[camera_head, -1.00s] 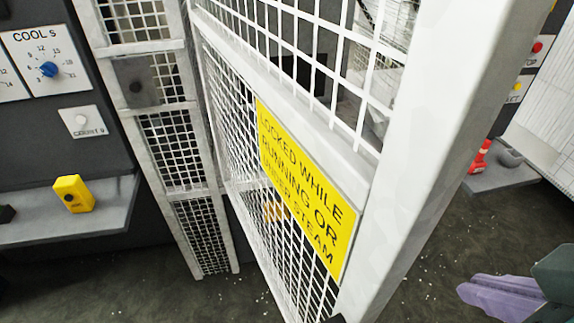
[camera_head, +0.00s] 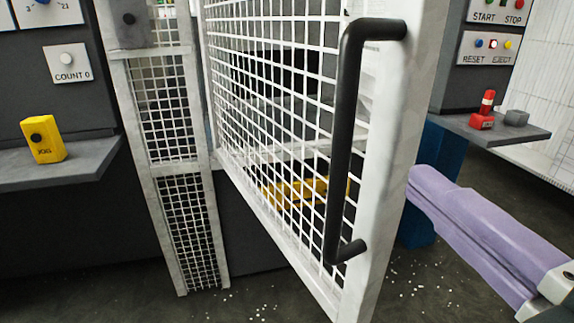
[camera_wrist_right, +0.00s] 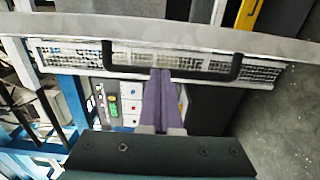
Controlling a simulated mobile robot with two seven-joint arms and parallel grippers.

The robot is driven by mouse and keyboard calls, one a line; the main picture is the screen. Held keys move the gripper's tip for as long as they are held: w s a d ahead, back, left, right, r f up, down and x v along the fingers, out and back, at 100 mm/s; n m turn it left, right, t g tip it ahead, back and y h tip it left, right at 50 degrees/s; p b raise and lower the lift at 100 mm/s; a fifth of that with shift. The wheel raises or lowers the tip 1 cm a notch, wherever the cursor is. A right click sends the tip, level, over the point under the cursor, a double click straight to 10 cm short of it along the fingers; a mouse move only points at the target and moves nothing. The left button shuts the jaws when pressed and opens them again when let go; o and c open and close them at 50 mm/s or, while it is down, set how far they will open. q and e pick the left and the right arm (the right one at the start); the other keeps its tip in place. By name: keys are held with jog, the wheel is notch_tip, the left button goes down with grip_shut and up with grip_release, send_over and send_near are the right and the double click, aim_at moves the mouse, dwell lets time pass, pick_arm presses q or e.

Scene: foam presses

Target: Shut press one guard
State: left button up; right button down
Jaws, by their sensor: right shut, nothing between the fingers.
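The press guard (camera_head: 272,215) is a white mesh door in a white frame, standing open at an angle toward me from the mesh side panel (camera_head: 172,140). A black bar handle (camera_head: 345,140) is on the near edge of its face. My right gripper (camera_head: 412,182) has long purple fingers, shut and empty, with the tips at the door's outer edge in the head view. In the right wrist view the fingertips (camera_wrist_right: 162,75) point at the guard close to its handle (camera_wrist_right: 180,74); I cannot tell whether they touch. My left gripper is not in view.
At left, a grey shelf (camera_head: 75,165) holds a yellow JOG box (camera_head: 43,139) beneath a COUNT 0 panel (camera_head: 67,62). At right, a shelf (camera_head: 520,134) carries a red item (camera_head: 483,110) below START, STOP, RESET and EJECT buttons. Dark speckled floor lies below.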

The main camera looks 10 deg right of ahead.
jog(key=w+p, duration=0.4)
jog(key=w, duration=0.6)
jog(key=shift+a, duration=0.15)
jog(key=shift+r, duration=0.1)
